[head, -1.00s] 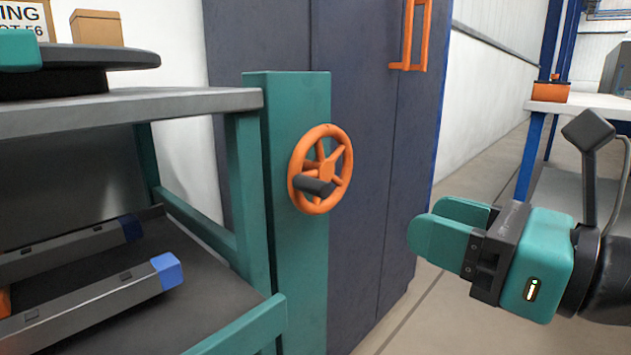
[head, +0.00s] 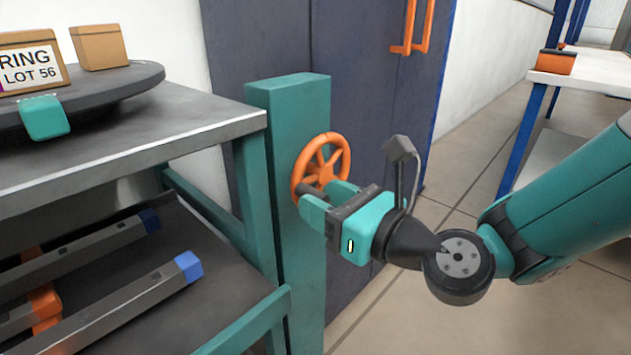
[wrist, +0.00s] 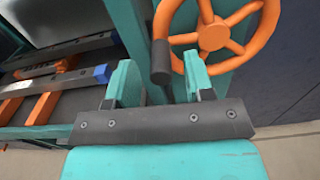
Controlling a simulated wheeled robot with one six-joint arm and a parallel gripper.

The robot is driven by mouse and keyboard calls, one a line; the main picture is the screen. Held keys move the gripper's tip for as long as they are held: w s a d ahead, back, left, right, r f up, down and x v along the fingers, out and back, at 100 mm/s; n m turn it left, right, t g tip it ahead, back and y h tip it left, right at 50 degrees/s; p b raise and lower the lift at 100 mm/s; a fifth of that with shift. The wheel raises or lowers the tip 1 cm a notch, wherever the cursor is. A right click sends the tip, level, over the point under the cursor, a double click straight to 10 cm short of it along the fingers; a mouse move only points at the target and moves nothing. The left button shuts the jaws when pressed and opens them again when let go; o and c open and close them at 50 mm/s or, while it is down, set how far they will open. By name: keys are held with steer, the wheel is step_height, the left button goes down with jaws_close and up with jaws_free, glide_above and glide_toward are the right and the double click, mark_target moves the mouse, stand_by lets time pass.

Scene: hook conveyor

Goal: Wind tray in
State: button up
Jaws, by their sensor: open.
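An orange handwheel (head: 326,172) with several spokes is mounted on a teal post (head: 295,110). Its dark crank knob (head: 306,188) sticks out at the lower left of the rim. My gripper (head: 319,198) is open at the knob and partly covers the lower wheel in the head view. In the wrist view the knob (wrist: 160,62) shows between the two teal fingers (wrist: 162,82), nearer the left one; I cannot tell whether they touch. On the lower shelf (head: 100,330) lie grey bars (head: 130,305) with blue ends, over an orange piece (head: 44,302). I cannot tell which part is the tray.
The grey rack top (head: 190,125) at left bears a dark round turntable (head: 120,85) with cardboard boxes (head: 98,46). A dark blue cabinet (head: 350,80) with orange handles stands behind the post. A bench (head: 590,75) is at right; floor between is clear.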

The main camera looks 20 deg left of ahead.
steer(key=shift+x, duration=1.15)
jaws_close()
steer(key=shift+r+p, duration=0.1)
steer(key=shift+p, duration=0.3)
